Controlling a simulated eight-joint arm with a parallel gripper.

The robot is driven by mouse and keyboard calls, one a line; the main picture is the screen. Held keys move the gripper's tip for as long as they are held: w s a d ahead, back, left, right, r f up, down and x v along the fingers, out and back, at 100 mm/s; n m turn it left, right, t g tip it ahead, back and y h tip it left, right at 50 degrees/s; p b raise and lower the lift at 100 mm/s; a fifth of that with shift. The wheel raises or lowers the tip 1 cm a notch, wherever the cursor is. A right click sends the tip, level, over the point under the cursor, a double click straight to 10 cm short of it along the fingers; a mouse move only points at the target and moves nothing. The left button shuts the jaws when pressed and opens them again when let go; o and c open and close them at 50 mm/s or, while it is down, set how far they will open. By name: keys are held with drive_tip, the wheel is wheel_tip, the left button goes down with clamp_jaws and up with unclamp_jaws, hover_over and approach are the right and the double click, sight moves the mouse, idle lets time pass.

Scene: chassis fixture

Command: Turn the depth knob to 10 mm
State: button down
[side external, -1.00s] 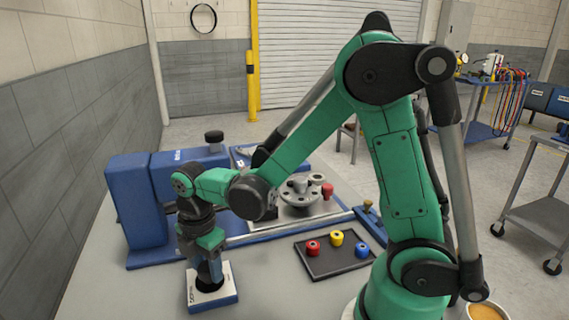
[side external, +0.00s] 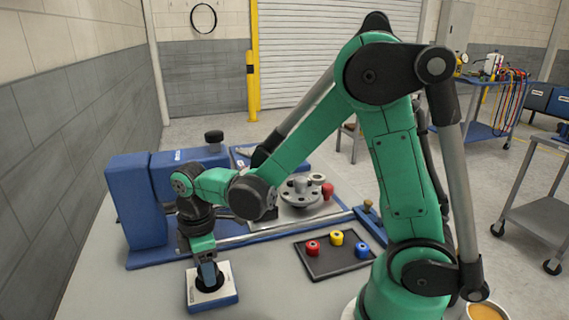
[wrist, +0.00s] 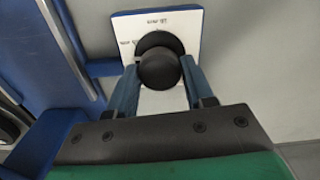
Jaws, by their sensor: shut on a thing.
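The depth knob (wrist: 160,69) is black and round and sits on a white-topped blue block. In the wrist view it lies between the two fingers of my gripper (wrist: 160,82), which are shut on it. In the side view my gripper (side external: 209,277) points down onto the knob, which is mostly hidden there. The white dial plate (side external: 228,283) shows around it. Small markings on the plate (wrist: 190,24) are too blurred to read, so I cannot tell the knob's setting.
A blue fixture (side external: 134,200) with a metal rail stands behind the knob block. A dark tray (side external: 322,266) with red, yellow and blue round parts lies to the right. The table in front of the fixture is mostly clear.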

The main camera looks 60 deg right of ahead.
drive_tip(key=m, duration=0.4)
drive_tip(key=shift+m, duration=0.3)
drive_tip(key=m, duration=0.4)
drive_tip(key=shift+m, duration=0.3)
drive_tip(key=m, duration=0.4)
drive_tip(key=shift+m, duration=2)
drive_tip(key=shift+c, duration=1.7)
unclamp_jaws()
drive_tip(key=shift+r, duration=0.1)
